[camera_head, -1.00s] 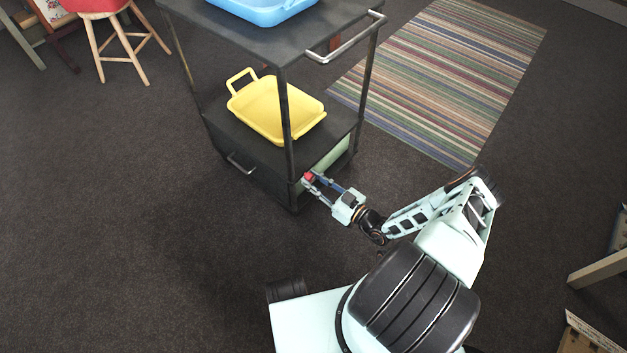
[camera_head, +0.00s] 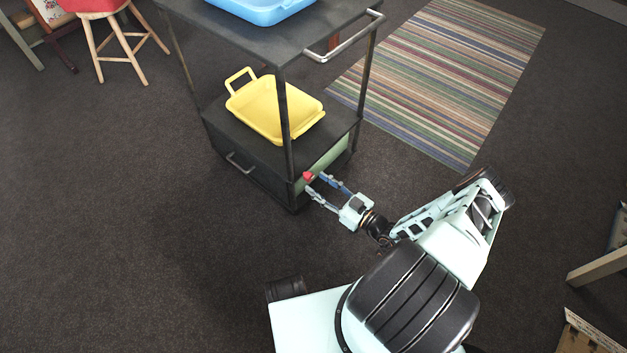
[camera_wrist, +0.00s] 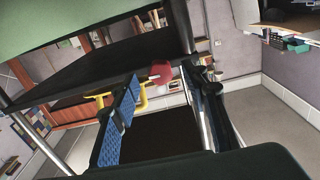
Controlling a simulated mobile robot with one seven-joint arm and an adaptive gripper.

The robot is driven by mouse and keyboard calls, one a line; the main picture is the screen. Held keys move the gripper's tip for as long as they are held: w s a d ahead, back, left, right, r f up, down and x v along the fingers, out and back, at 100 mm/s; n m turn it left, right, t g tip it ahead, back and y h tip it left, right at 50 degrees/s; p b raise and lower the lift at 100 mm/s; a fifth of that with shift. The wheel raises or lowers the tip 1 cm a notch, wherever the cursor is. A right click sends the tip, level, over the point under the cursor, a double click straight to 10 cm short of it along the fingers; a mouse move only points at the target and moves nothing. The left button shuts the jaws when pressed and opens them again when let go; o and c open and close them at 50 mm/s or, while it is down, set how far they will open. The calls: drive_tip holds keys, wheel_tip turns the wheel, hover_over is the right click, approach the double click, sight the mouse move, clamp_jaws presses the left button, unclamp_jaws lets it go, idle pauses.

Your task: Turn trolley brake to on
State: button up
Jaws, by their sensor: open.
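The dark trolley (camera_head: 262,172) stands upright at the centre of the head view. A small red knob (camera_head: 308,176), which looks like the brake control, sits low on its near right corner, beside a green end panel (camera_head: 328,160). My gripper (camera_head: 320,184) is open just in front of the red knob, with the knob a little beyond the fingertips. In the wrist view the red knob (camera_wrist: 161,72) shows between my open gripper's fingers (camera_wrist: 160,85), and I see no grip on it. How the knob is turned is too small to tell.
A yellow basket (camera_head: 268,108) is on the trolley's lower shelf and a blue basket (camera_head: 262,8) on its top. A metal handle (camera_head: 345,42) sticks out at the upper right. A striped rug (camera_head: 450,80) lies behind; a stool (camera_head: 115,45) stands far left.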

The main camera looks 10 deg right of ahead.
drive_tip(key=v, duration=0.4)
drive_tip(key=shift+s, duration=0.2)
idle(0.3)
